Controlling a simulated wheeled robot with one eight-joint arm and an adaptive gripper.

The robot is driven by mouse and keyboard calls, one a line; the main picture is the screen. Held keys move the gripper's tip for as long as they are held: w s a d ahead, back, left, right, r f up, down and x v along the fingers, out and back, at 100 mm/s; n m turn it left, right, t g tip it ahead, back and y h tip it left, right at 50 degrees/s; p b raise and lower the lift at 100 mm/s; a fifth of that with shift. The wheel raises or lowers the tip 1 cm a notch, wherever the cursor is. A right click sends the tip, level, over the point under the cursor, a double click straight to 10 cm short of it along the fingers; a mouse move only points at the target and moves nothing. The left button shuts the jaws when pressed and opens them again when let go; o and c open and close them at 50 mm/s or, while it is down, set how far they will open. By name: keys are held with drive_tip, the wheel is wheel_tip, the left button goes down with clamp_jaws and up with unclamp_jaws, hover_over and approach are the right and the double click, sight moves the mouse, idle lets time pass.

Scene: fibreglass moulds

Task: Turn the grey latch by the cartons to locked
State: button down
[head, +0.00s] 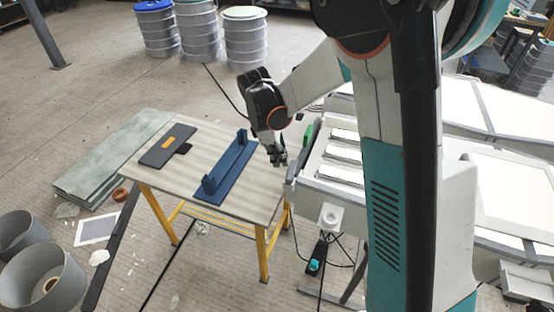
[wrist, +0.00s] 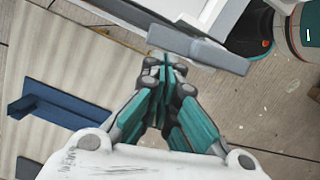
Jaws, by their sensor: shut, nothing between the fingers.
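A grey bar-shaped handle, which looks like the grey latch (wrist: 199,47), lies across the top middle of the wrist view, at the edge of a white body. In the head view a grey piece (head: 291,182) shows at the near left corner of the white slotted unit, just right of the table. My gripper (head: 279,160) points down beside that corner. In the wrist view my gripper (wrist: 166,64) is shut and empty, with its fingertips close to the bar; I cannot tell whether they touch it. I cannot make out cartons or a locked mark.
A table (head: 160,185) with yellow legs holds a blue bracket (head: 228,168) and a dark flat plate (head: 167,146). The white slotted unit (head: 325,172) stands at its right. Grey buckets (head: 40,275) stand lower left, drums (head: 245,40) at the back. Cables lie on the floor.

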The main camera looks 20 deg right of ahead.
drive_tip(key=shift+d, duration=0.25)
idle(0.7)
drive_tip(key=w+a+r+p, duration=0.2)
drive_tip(key=a+r, duration=0.3)
drive_tip(key=r, duration=0.4)
drive_tip(key=shift+w+r+p, duration=0.4)
drive_tip(key=shift+w, duration=0.05)
